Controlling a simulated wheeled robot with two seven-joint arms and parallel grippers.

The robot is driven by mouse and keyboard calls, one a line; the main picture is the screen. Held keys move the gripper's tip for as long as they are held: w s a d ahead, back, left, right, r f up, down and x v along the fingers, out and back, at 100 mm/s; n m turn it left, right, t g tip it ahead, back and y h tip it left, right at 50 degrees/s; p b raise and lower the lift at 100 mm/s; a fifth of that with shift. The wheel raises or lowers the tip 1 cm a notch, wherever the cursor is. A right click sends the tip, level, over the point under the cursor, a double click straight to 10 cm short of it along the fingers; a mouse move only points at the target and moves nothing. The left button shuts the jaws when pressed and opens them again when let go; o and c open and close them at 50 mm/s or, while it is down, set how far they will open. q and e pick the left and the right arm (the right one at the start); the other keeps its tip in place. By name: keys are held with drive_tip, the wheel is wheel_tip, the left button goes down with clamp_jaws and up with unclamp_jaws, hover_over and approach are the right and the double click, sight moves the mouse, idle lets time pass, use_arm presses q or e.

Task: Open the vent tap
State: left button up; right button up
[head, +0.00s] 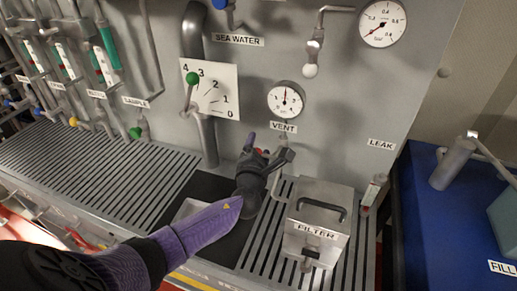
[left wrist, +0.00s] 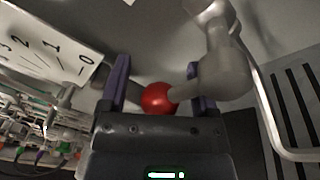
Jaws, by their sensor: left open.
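The vent tap has a red ball knob (left wrist: 158,98) on a grey lever, joined to a grey valve body (left wrist: 224,70) in the left wrist view. In the head view only a bit of red (head: 265,151) shows, below the VENT label (head: 284,127); my gripper hides most of the tap. My left gripper (head: 268,149) is open at the tap. In the left wrist view its two purple fingers (left wrist: 160,84) stand on either side of the red knob, with the lever running towards the right finger. Whether a finger touches is not clear. My right gripper is not in view.
A filter box (head: 315,243) with a black handle stands right of my left gripper. A round gauge (head: 286,99) is above the VENT label. A green-knobbed lever (head: 192,79) sits by a 0–4 scale plate (head: 220,92) at the upper left. Slatted grating (head: 100,172) lies below.

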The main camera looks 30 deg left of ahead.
use_arm(q)
clamp_jaws()
drive_tip(key=shift+f, duration=0.1)
drive_tip(key=w+d+f+n+g+h+b, duration=0.1)
drive_tip(key=d+f+n+h, duration=0.2)
drive_tip(key=n, duration=1.2)
drive_tip(key=shift+d+f+n+h, duration=0.3)
drive_tip(key=shift+d+f+h, duration=0.1)
drive_tip(key=shift+d+f, duration=0.65)
drive_tip(key=shift+w, duration=0.1)
unclamp_jaws()
